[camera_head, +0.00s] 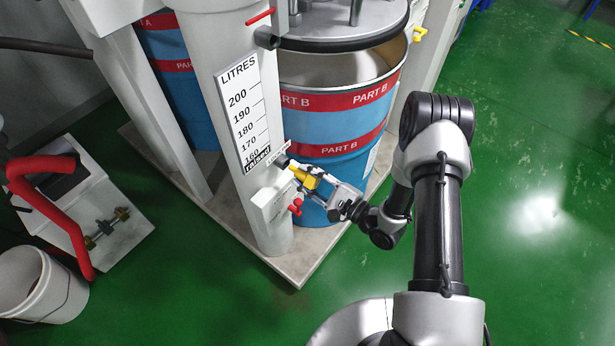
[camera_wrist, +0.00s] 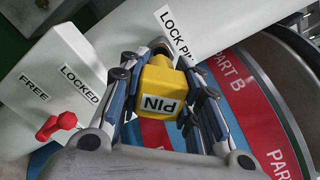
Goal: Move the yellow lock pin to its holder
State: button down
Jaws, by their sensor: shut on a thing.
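The yellow lock pin (camera_head: 303,178) is between the fingers of my gripper (camera_head: 317,184), beside the column at the drum. In the wrist view the pin (camera_wrist: 157,78) shows a yellow block with an upside-down "PIN" label, and my gripper's fingers (camera_wrist: 160,90) close on both sides of it. A dark stub (camera_head: 283,161) on the column is close to the pin's upper left; I cannot tell whether they touch. A "LOCK PIN" label (camera_wrist: 177,30) lies behind the pin. The pin's far end and any holder opening are hidden.
A white box (camera_wrist: 52,78) marked "FREE" and "LOCKED" has a red knob (camera_wrist: 56,126) left of my gripper. The blue "PART B" drum (camera_head: 335,118) is close behind. Another yellow part (camera_head: 420,33) is on the far column. Green floor at right is clear.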

aim_at(296, 169)
jog(key=shift+x, duration=1.9)
jog(key=c, duration=1.1)
grip_release()
jog(key=v, duration=1.2)
